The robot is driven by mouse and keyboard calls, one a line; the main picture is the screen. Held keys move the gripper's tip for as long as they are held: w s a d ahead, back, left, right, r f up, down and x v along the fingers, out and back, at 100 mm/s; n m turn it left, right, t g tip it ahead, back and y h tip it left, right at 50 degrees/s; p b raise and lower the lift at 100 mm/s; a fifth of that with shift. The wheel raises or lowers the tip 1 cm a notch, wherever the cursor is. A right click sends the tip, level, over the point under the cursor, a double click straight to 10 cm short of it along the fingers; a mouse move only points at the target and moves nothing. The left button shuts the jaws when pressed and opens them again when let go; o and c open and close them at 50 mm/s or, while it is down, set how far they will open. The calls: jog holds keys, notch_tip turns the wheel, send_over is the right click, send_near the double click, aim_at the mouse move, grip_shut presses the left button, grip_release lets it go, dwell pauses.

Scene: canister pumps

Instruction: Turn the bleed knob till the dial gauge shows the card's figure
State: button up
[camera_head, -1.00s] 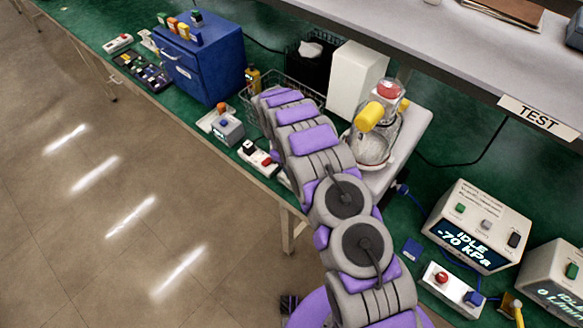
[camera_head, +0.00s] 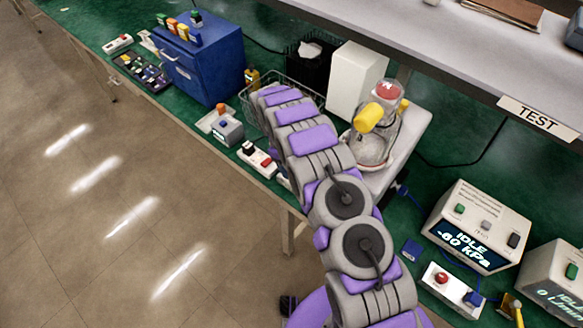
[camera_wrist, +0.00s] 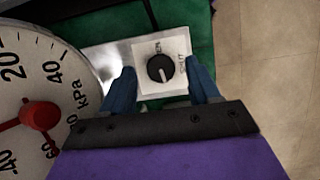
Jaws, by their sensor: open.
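In the wrist view, the black bleed knob (camera_wrist: 160,68), with a white pointer line, sits on a white square plate with partly legible lettering, one word looking like "SHUT". My gripper (camera_wrist: 161,74) has its two blue fingers apart on either side of the knob plate, with a gap to the knob. The dial gauge (camera_wrist: 62,92) is large at the left, cut by the frame edge. Its kPa scale shows 20, 40 and 60, and its red needle (camera_wrist: 38,116) points toward the 60. I cannot make out the card. My arm hides the gripper in the head view.
A test unit display (camera_head: 466,246) reads IDLE, -60 kPa. A glass vessel with a yellow part (camera_head: 369,116) stands on a pale stand beyond my arm. A switch box with a red button (camera_head: 441,277) is at right. A blue cabinet (camera_head: 207,62) stands further left.

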jog(key=p+v, duration=0.1)
jog(key=v, duration=1.5)
